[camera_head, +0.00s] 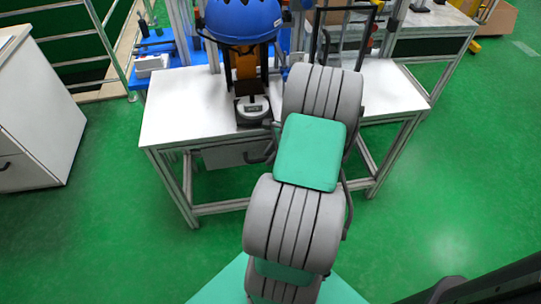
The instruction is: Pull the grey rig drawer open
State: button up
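The grey rig drawer (224,155) sits under the white tabletop of the drop tower rig (185,105). Its front looks flush beneath the table, and its right part is hidden by my arm. A dark curved piece (268,152) shows at the drawer's right, beside my arm; I cannot tell whether it is the drawer handle or a cable. My grey arm with its green cover crosses the middle of the view in front of the table. I cannot make out my gripper; it appears hidden behind the arm links.
A blue helmet (243,18) sits over a black and grey device (257,110) on the table. A white cabinet (35,115) stands at the left. Metal table legs (172,185) frame the space below. The green floor is clear in front and at the right.

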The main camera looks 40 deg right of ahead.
grip_shut()
dwell(1.1)
